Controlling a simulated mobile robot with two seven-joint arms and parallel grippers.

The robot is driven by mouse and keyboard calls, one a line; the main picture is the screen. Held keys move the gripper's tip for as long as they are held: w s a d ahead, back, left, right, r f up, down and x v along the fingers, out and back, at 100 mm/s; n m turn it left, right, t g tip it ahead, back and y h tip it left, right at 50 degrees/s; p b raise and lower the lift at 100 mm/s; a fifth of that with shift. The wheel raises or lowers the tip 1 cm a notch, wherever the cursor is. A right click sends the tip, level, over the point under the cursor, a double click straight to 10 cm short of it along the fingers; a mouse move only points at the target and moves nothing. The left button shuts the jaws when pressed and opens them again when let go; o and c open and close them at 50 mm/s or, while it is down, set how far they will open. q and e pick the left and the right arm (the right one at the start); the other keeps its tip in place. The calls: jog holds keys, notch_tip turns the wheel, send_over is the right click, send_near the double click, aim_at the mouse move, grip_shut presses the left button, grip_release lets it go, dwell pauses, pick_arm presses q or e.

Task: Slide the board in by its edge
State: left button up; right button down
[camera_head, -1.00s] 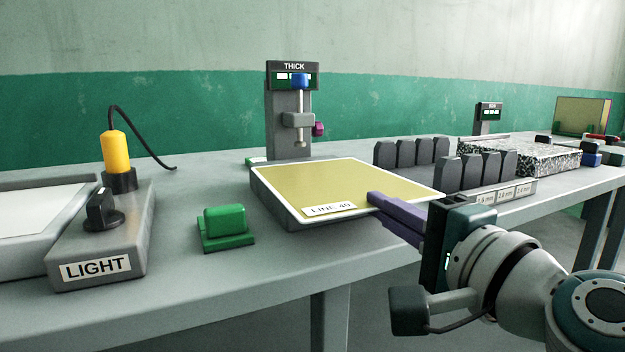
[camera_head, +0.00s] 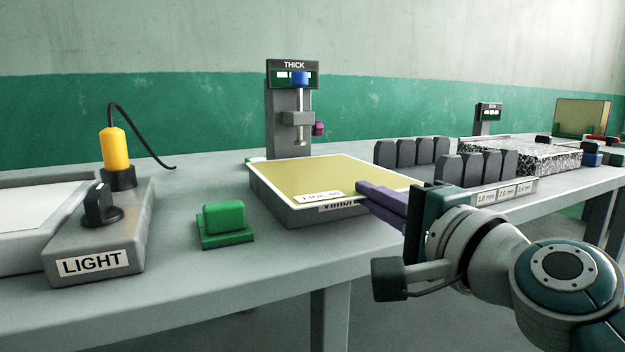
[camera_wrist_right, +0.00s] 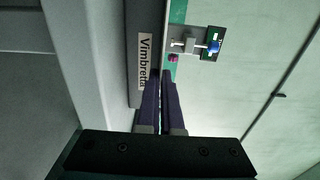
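The board is a thin yellow-olive plate with a pale rim (camera_head: 345,172) and a "LINE 49" tag at its front edge. It lies flat over a grey gauge base (camera_head: 272,200), below a post marked "THICK" (camera_head: 290,122). My right gripper (camera_head: 360,192) has its purple fingers at the board's front right edge. In the right wrist view the fingers (camera_wrist_right: 162,74) are close together, with the thin board edge between them, beside the base's "Vimbretta" label (camera_wrist_right: 145,60). The fingertip contact is small and partly hidden. My left gripper is not in view.
A green block (camera_head: 225,222) and a grey "LIGHT" box with a knob (camera_head: 98,240) stand to the left. Dark slotted racks (camera_head: 480,168) and a speckled block (camera_head: 535,158) stand to the right. The grey tabletop in front is clear.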

jog(key=shift+w+a, duration=0.2)
jog(key=shift+w, duration=0.4)
jog(key=c, duration=1.1)
grip_release()
jog(key=shift+p+v, duration=0.35)
jog(key=shift+v, duration=2.35)
jog(key=shift+o, duration=0.3)
jog(key=shift+d, duration=0.1)
